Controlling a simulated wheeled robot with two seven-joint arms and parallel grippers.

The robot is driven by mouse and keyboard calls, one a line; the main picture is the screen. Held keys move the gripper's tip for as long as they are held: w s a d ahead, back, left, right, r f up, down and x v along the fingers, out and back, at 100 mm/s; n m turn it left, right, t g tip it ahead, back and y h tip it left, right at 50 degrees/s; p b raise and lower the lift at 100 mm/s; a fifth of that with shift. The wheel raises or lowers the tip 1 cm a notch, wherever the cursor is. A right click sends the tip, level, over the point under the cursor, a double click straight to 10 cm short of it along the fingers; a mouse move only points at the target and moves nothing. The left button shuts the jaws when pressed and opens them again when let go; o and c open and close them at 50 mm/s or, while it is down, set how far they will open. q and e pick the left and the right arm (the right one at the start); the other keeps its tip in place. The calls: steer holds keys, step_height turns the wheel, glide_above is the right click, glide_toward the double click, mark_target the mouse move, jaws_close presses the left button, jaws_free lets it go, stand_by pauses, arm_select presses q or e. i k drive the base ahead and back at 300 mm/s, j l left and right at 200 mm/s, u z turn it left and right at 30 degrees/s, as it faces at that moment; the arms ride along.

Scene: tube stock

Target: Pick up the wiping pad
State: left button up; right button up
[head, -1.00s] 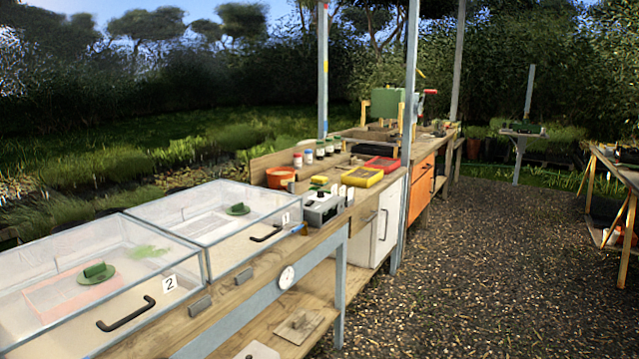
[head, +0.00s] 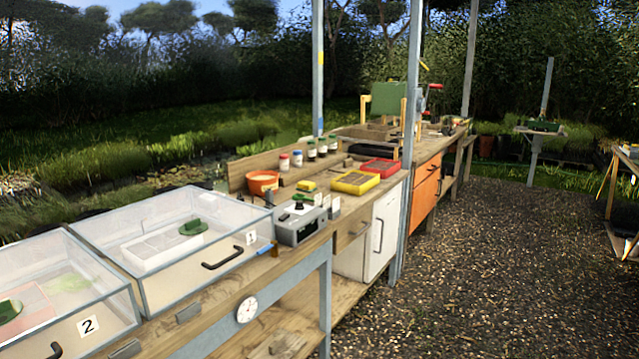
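A small yellow and green block (head: 307,186), which looks like the wiping pad, lies on the wooden bench in the head view. It sits behind the grey device with a black knob (head: 298,222) and left of the yellow tray (head: 356,182). It is small in the picture, so its details are unclear. Neither of my grippers is in view.
Clear lidded boxes marked 1 (head: 150,278) and 2 (head: 98,345) stand on the near bench. An orange bowl (head: 262,182), several small jars and a red tray (head: 380,167) stand farther along. A post (head: 411,130) rises at the bench front. The gravel floor (head: 480,270) at right is clear.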

mark_target(305, 186)
steer(key=i+l, duration=0.95)
steer(key=i, duration=0.15)
steer(key=i+l, duration=1)
steer(key=i+z, duration=0.05)
